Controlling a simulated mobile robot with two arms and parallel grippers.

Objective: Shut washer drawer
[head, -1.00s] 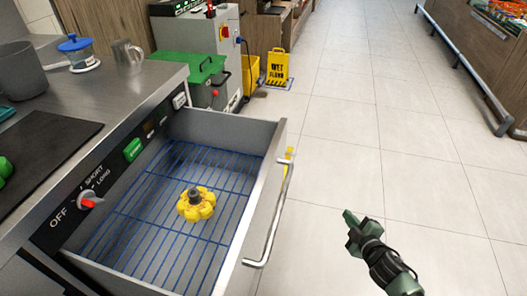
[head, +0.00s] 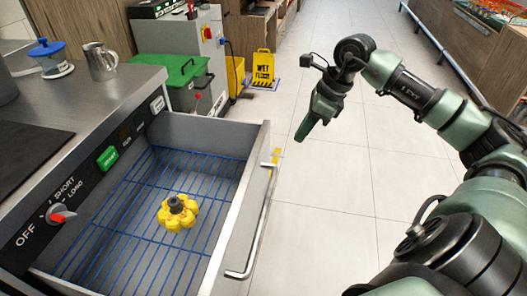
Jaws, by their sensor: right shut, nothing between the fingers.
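The washer drawer (head: 232,203) is pulled out from the counter front at the left of the head view. A blue wire rack (head: 130,215) lines its bottom, and a yellow flower-shaped part (head: 179,212) with a dark centre sits on the rack. A metal bar handle (head: 257,222) runs along the drawer's outer front. My right gripper (head: 303,135) is shut and empty. It points down in the air to the right of the drawer's far front corner, apart from the handle. My left gripper is not in view.
A control panel (head: 88,180) with a green button and a red-tipped knob lies above the drawer. A metal pitcher (head: 101,62) and a blue-lidded juicer (head: 50,55) stand on the counter. A yellow wet floor sign (head: 263,68) stands behind. The tiled floor right of the drawer is clear.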

